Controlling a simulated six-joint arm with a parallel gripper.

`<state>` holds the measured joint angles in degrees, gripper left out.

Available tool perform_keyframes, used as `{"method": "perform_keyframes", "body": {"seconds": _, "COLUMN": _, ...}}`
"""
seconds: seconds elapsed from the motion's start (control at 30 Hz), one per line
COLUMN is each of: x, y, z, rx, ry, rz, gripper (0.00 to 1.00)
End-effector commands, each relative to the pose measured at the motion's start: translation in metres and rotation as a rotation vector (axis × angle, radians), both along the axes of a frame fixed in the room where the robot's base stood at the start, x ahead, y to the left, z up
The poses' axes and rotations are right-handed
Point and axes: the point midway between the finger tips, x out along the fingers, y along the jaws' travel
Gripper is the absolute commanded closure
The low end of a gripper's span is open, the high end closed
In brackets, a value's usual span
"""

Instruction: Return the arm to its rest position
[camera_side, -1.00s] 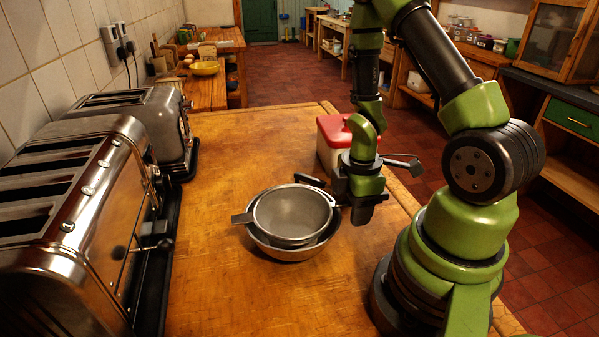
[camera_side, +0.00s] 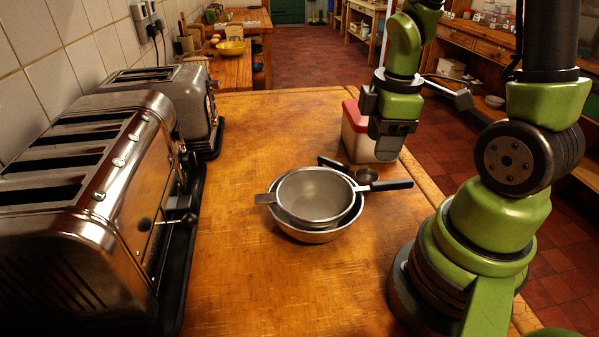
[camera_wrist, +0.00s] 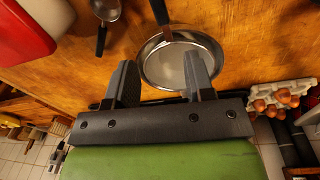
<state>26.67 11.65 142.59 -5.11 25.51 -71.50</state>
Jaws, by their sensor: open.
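My gripper (camera_side: 392,142) hangs in the air to the right of the nested metal bowl (camera_side: 305,236) and sieve (camera_side: 314,196), in front of the red-lidded container. In the wrist view my gripper (camera_wrist: 160,78) is open, with its two fingers apart and nothing between them. The sieve sits in the bowl on the wooden worktop (camera_side: 260,130), its black handle (camera_side: 390,185) pointing right. The wrist view shows round metalware (camera_wrist: 165,68) beyond the fingers, partly hidden by them.
A white container with a red lid (camera_side: 351,114) stands on the worktop behind my gripper. A small metal scoop (camera_side: 366,175) with a dark handle lies beside the sieve. Two chrome toasters, one near (camera_side: 140,190) and one far (camera_side: 165,88), line the left wall.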

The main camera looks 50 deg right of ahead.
Motion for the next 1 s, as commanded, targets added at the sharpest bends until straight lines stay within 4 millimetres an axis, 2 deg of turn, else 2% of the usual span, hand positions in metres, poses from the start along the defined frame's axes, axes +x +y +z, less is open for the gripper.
{"method": "perform_keyframes", "body": {"seconds": 0.1, "x": 0.01, "y": 0.02, "z": 0.037, "rx": 0.004, "ry": -0.128, "rz": -0.186, "gripper": 0.51}}
{"method": "perform_keyframes", "body": {"seconds": 0.23, "x": 0.01, "y": 0.049, "z": 0.078, "rx": 0.085, "ry": -0.271, "rz": -0.428, "gripper": 0.51}}
{"method": "perform_keyframes", "body": {"seconds": 0.4, "x": -0.006, "y": 0.085, "z": 0.121, "rx": 0.276, "ry": -0.401, "rz": -0.702, "gripper": 0.51}}
{"method": "perform_keyframes", "body": {"seconds": 0.5, "x": -0.018, "y": 0.1, "z": 0.137, "rx": 0.39, "ry": -0.431, "rz": -0.817, "gripper": 0.51}}
{"method": "perform_keyframes", "body": {"seconds": 0.7, "x": -0.032, "y": 0.114, "z": 0.15, "rx": 0.514, "ry": -0.441, "rz": -0.932, "gripper": 0.51}}
{"method": "perform_keyframes", "body": {"seconds": 1.0, "x": -0.033, "y": 0.114, "z": 0.151, "rx": 0.52, "ry": -0.44, "rz": -0.937, "gripper": 0.51}}
